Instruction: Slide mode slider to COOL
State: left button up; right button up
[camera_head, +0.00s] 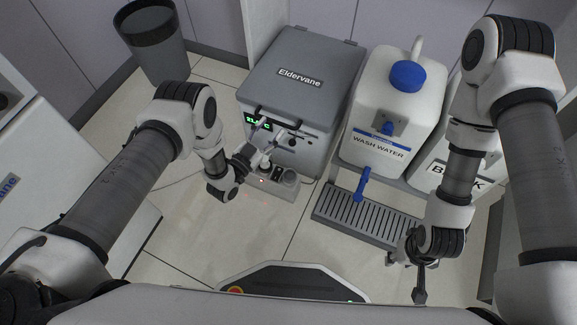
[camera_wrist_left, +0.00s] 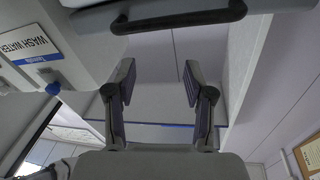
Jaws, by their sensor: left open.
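The grey Eldervane reactor (camera_head: 305,72) stands at the back centre, with a green-lit display (camera_head: 258,122) on its front. My left gripper (camera_head: 278,132) is at the reactor's front, right of the display, and partly covers the panel. In the left wrist view its two fingers (camera_wrist_left: 158,78) are spread apart with nothing between them. A dark bar handle (camera_wrist_left: 180,18) crosses the view beyond the fingertips. I cannot make out the mode slider or a COOL mark in either view. My right gripper (camera_head: 408,270) hangs low at the lower right, away from the reactor; its jaw state is unclear.
A white wash water container (camera_head: 392,105) with a blue cap and blue tap (camera_head: 362,184) stands right of the reactor. A grated drip tray (camera_head: 335,208) lies below it. A dark bin (camera_head: 158,45) is at the back left. The tiled floor (camera_head: 185,235) at front left is clear.

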pick_arm(q)
jog(key=b, duration=0.4)
send_near(290, 145)
jog(key=w, duration=0.1)
jog(key=shift+g, duration=0.4)
jog(key=b+x, duration=0.2)
jog(key=x, duration=0.6)
jog(key=shift+d+r+b, duration=0.2)
jog(key=shift+b, duration=0.15)
grip_shut()
pick_arm(e)
notch_tip(290, 145, down, 10)
